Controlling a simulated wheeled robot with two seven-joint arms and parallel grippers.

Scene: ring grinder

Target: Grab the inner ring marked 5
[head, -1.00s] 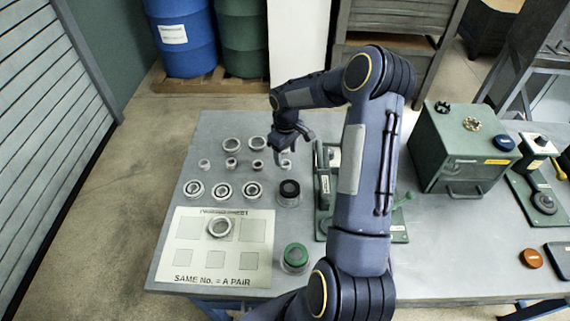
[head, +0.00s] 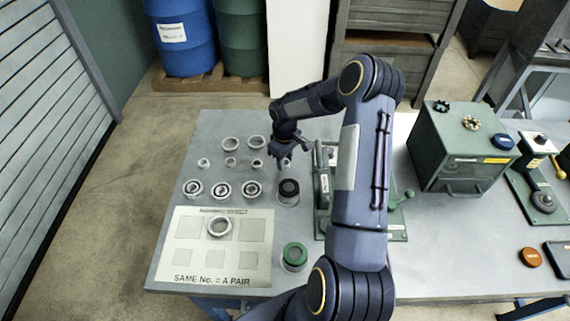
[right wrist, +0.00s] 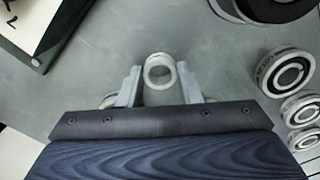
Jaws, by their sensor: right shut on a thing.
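My right gripper (head: 288,153) is over the table, behind the dark-topped round piece. In the right wrist view its fingers (right wrist: 159,72) stand on either side of a small pale metal ring (right wrist: 149,84) and are shut on it. In the head view this ring (head: 285,164) is partly covered by the fingers. Its number cannot be read. Other small rings stand to its left, including one ring (head: 257,164) beside it and another (head: 204,163) farther left. My left gripper is not in view.
Bearings (head: 194,189) form a row in front, with larger rings (head: 231,144) behind. The dark-topped piece (head: 289,198) is close to my gripper. A pairing sheet (head: 180,262) with a ring (head: 219,227) lies front left. A green fixture (head: 322,190) stands right.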

